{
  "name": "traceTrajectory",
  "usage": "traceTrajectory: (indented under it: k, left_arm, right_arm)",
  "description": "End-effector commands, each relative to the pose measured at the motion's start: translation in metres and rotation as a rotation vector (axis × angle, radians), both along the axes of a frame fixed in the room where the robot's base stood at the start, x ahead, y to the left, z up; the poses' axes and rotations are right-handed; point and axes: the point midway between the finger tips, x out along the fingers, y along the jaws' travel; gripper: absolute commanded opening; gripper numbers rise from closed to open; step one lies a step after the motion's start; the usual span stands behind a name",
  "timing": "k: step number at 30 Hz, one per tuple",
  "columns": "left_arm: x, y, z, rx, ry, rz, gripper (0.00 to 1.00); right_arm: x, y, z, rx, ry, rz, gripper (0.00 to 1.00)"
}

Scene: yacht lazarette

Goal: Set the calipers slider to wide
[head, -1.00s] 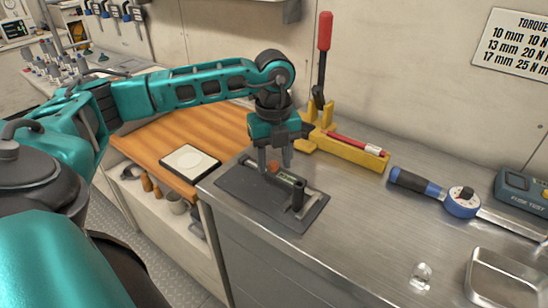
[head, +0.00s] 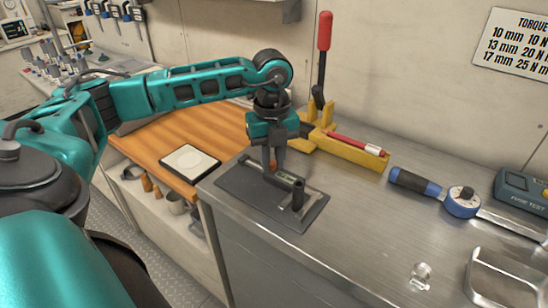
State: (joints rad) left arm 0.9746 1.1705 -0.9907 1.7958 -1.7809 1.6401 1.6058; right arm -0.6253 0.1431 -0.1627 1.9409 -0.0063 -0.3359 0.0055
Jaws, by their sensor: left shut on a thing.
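The calipers (head: 291,181) lie on a dark grey mat (head: 243,190) at the front left of the metal bench. They have a long bar, a small greenish display and a dark upright post (head: 298,195) at the right end. An orange-brown knob (head: 272,166), apparently the slider's, is near the left end. My left gripper (head: 273,168) points down over the calipers from behind. Its fingers are shut on the orange-brown knob and partly hide it. My right gripper is not in view.
A blue torque wrench (head: 420,185), a tester (head: 524,188), a metal tray (head: 490,285) and a small clear object (head: 420,275) are to the right. Bare bench lies between.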

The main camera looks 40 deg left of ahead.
Motion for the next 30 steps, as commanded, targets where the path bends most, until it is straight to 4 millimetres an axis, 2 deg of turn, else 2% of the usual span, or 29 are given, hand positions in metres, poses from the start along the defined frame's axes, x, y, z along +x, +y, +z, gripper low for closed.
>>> traceTrajectory:
  k: [3,10,11,18,26,30]
  left_arm:
    - [-0.002,0.013,0.0,0.0,0.001,0.002,0.0]
    - [-0.002,0.013,0.0,0.0,0.0,0.0,0.0]
    - [-0.002,0.013,0.0,0.0,0.0,0.0,0.25]
    - [-0.001,0.013,0.0,0.0,0.0,0.0,0.48]
    - [-0.001,0.013,0.002,0.0,-0.001,0.0,0.48]
    - [0.0,0.013,0.015,0.0,-0.004,0.001,0.48]
  right_arm:
    - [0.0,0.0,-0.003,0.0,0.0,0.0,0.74]
    - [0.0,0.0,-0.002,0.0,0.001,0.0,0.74]
    - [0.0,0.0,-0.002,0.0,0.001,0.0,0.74]
    - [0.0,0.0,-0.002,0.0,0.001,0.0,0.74]
    - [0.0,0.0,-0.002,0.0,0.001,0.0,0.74]
    - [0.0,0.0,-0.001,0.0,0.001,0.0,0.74]
